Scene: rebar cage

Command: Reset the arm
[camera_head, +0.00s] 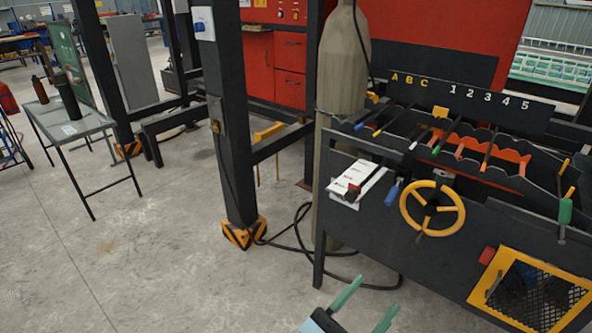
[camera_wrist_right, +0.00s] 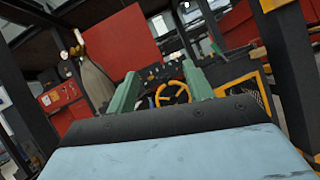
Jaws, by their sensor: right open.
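My right gripper (camera_head: 366,306) shows at the bottom of the head view, with two green fingers spread apart and nothing between them. It is in front of and below the dark workbench, in free air. In the right wrist view the same gripper (camera_wrist_right: 163,95) has its green fingers on either side of the yellow handwheel (camera_wrist_right: 173,94), which lies well beyond them. My left gripper is not in the head view.
The dark workbench (camera_head: 395,235) carries a yellow handwheel (camera_head: 432,208), rods and a board marked A B C and 1 to 5. A black post (camera_head: 232,130) stands left of it. A black cable (camera_head: 300,235) lies on the floor. A small table (camera_head: 75,128) stands at left. Open floor lies between.

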